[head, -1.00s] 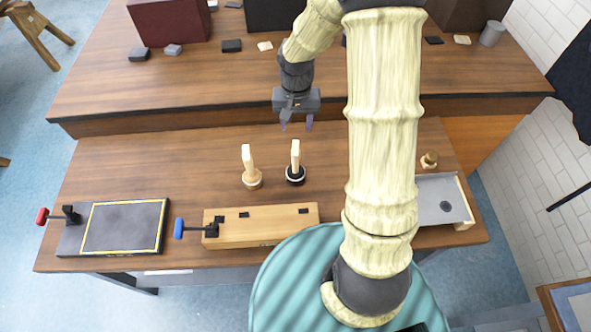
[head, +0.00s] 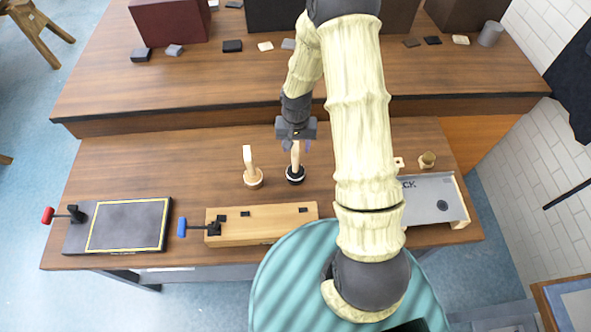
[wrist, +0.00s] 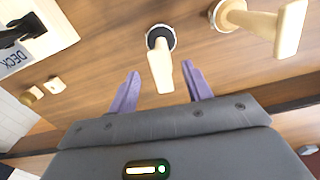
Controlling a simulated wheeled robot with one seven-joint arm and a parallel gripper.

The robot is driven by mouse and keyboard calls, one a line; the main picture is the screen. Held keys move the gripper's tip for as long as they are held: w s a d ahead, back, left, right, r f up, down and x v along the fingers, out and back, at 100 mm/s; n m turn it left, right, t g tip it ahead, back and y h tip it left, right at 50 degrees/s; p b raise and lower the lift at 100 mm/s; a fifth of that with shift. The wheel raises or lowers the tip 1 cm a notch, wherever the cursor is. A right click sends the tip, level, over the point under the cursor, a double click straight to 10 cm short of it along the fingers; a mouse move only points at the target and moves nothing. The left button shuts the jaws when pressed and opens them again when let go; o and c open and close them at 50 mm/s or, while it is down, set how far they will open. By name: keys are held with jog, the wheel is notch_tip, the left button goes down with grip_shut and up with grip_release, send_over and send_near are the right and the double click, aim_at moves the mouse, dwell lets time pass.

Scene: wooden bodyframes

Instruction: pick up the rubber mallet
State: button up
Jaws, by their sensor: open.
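The rubber mallet (head: 295,172) stands on its black, light-rimmed head with its pale wooden handle pointing up, on the near bench. It also shows in the wrist view (wrist: 161,68), with the handle's end toward me. My gripper (head: 296,144) is open above and around the line of the handle top. In the wrist view the purple fingers of my gripper (wrist: 163,72) lie on either side of the handle, with gaps on both sides. I cannot tell how deep the handle sits between them.
A wooden mallet (head: 253,172) stands close left of the rubber one. A wooden block with a blue-handled clamp (head: 262,223) lies in front. A dark framed panel (head: 125,225) is at left, a grey DECK tray (head: 432,199) at right. The raised back shelf (head: 190,100) lies behind.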

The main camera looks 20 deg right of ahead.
aim_at(296, 150)
jog(key=shift+f+p, duration=0.8)
jog(key=shift+f, duration=0.1)
jog(key=shift+w+f+p, duration=0.1)
jog(key=shift+f+p, duration=0.5)
jog(key=shift+f, duration=1.1)
jog(key=shift+c, duration=0.4)
jog(key=c, duration=1)
